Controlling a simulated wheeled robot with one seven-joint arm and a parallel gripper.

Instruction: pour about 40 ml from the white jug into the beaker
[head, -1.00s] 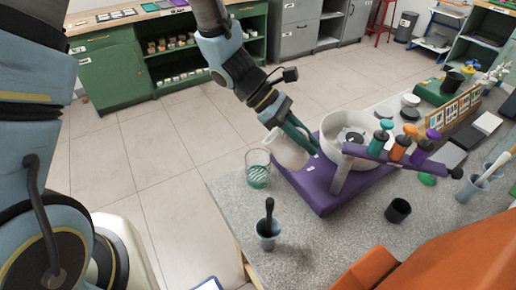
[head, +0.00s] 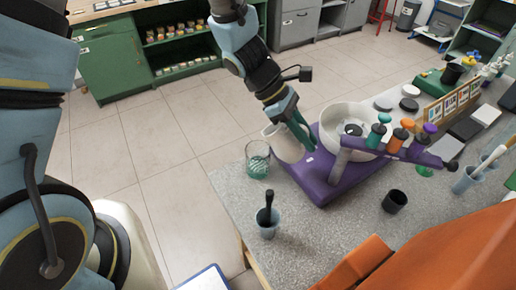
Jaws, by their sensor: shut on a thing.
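The white jug (head: 281,145) is at the back left edge of the grey speckled table, beside the purple machine. My gripper (head: 297,133) is shut on the jug at its right side; the handle and fingertips are partly hidden. The jug looks close to upright; I cannot tell whether its base touches anything. The clear beaker (head: 258,160) stands just left of the jug, near the table's left edge. It has green markings on its wall; I cannot tell whether it holds liquid.
A purple machine (head: 322,187) with a white bowl (head: 345,119) and coloured knobs stands right of the jug. A cup with a black-handled tool (head: 268,222) and a black cup (head: 395,201) stand in front. Bare tabletop (head: 330,225) lies between them.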

